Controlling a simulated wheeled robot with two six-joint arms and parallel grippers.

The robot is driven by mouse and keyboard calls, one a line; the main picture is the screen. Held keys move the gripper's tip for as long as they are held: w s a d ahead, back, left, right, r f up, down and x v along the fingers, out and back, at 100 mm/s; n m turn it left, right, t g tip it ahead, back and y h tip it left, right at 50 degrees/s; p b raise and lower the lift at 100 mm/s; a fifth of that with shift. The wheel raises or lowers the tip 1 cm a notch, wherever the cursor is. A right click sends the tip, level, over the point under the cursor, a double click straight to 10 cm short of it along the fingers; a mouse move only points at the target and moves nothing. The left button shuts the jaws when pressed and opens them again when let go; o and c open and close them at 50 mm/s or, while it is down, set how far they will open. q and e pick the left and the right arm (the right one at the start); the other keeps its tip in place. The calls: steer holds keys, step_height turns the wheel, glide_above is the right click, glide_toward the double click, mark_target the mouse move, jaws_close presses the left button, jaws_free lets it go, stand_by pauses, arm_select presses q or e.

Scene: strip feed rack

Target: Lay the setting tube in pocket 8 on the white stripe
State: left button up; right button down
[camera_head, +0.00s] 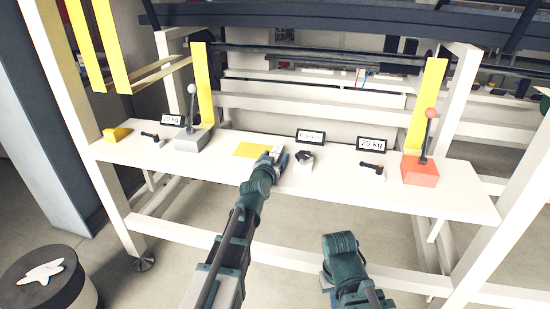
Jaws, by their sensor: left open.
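My left gripper (279,158) is open over the white bench, at the right edge of a flat yellow sheet (252,150). A small pale patch shows at its fingertips, too small to tell what it is. I cannot make out a setting tube, a numbered pocket 8 or a white stripe. My right arm shows at the lower middle, in front of the bench and below its top, but its gripper fingers are not visible.
The white bench (430,199) holds a grey lever box (190,139), a red lever box (419,171), a yellow block (117,134), a dark ring-like part (304,157), and small signs (372,144). A round dark stool (70,285) stands at lower left.

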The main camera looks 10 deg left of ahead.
arm_select(q)
steer(key=shift+r, duration=0.2)
steer(key=shift+o, duration=0.3)
steer(key=s, duration=0.4)
steer(key=s+r+p, duration=0.1)
steer(key=s, duration=0.3)
steer(key=s+p, duration=0.1)
steer(key=s, duration=0.2)
steer(key=shift+s+a+r, duration=0.2)
steer(key=shift+s+r, duration=0.15)
steer(key=shift+s, duration=0.05)
